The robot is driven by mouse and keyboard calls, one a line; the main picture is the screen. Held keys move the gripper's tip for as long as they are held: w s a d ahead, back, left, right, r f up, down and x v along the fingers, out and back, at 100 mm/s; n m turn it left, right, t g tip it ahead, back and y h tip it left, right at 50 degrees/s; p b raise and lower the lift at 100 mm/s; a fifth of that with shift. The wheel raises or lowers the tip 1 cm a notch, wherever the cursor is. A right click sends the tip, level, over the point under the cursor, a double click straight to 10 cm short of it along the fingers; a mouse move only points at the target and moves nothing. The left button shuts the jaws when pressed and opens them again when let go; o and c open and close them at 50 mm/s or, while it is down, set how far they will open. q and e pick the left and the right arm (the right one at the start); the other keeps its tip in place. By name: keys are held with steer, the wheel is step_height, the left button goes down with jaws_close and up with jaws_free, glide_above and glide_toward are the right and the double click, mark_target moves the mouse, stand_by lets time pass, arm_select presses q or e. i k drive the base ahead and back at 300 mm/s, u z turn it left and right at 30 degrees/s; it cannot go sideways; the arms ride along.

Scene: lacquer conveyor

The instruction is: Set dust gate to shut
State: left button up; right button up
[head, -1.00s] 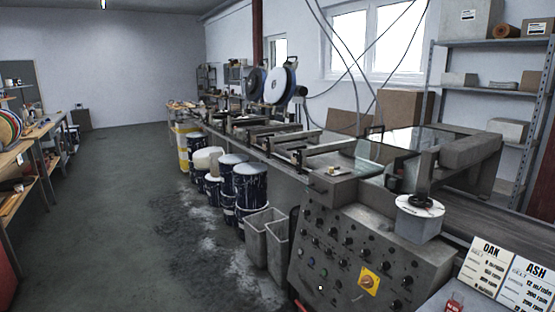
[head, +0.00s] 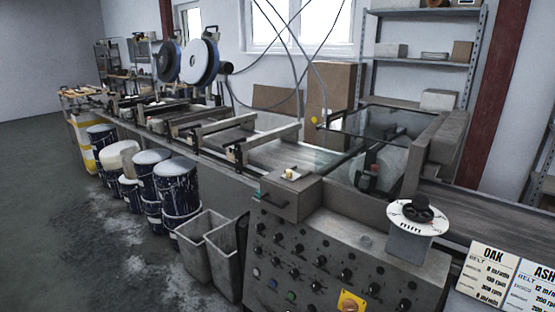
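The lacquer conveyor (head: 282,154) runs from the right foreground back to the left. I cannot tell for sure which part is the dust gate or how it is set. A small pale yellow knob (head: 290,174) stands on a grey box at the near end of the line. A yellow ball (head: 313,120) shows by the left corner of the glass-covered section (head: 385,122). A white dial with a black knob (head: 418,214) sits on a post at the right. Neither of my grippers is in view.
A control panel (head: 325,262) with several knobs and a yellow-plated switch (head: 350,302) faces the front. Grey bins (head: 208,246) and dark paint drums (head: 175,185) stand along the conveyor's side. OAK and ASH cards (head: 487,270) are at lower right. The floor at left is clear.

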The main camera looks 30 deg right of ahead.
mark_target(291, 176)
steer(key=z, duration=0.4)
steer(key=i, duration=0.9)
steer(key=z, duration=0.75)
